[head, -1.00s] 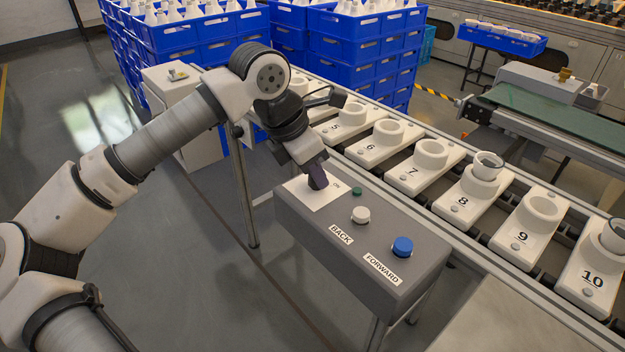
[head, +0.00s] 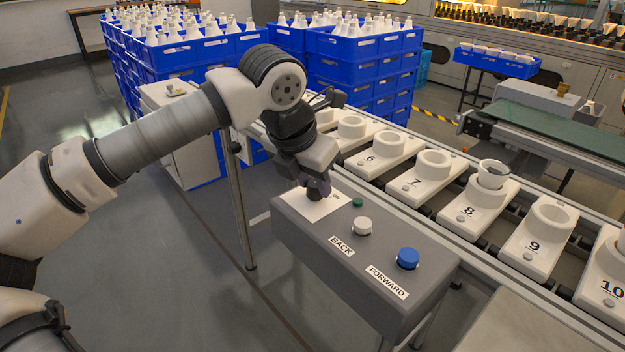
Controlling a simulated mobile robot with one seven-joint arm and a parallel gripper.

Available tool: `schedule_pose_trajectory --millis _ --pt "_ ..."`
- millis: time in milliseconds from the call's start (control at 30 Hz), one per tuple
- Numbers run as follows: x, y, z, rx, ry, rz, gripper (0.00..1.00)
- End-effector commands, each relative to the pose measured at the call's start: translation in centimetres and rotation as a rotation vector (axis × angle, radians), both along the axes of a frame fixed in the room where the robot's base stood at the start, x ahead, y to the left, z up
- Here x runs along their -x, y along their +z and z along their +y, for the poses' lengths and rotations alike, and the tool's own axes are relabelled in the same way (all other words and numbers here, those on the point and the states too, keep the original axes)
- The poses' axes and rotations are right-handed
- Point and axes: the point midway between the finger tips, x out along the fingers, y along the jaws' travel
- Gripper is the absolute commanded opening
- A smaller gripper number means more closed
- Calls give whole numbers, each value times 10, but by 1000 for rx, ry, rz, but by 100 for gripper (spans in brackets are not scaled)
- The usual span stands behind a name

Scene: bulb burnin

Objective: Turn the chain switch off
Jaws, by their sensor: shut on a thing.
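The grey control box (head: 385,285) stands beside the conveyor. On its far left end is a white plate (head: 303,205), partly covered by my gripper, with a small "ON" label (head: 336,197) at its right edge. My gripper (head: 316,188) points down at this plate and is shut on the chain switch, a dark knob (head: 314,196) mostly hidden under the fingers. Which way the knob points cannot be made out. A small green lamp (head: 357,203) sits just right of the plate.
A white BACK button (head: 362,225) and a blue FORWARD button (head: 407,258) are on the same box. The conveyor with numbered white holders (head: 412,182) runs behind it. Stacked blue crates (head: 365,75) stand at the back. Floor at the left is open.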

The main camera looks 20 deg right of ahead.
Motion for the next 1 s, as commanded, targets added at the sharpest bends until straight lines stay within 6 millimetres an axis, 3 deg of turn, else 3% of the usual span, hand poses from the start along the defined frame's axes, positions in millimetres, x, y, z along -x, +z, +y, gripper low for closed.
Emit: schedule_pose_trajectory --millis 200,233,400,767,1000 --pt "0 0 0 -1 1 2 8" --pt "0 0 0 -1 1 2 32" --pt "0 0 0 0 0 1 52" --pt "1 7 2 1 0 -1 52" --pt "10 50 17 1 3 -2 52"
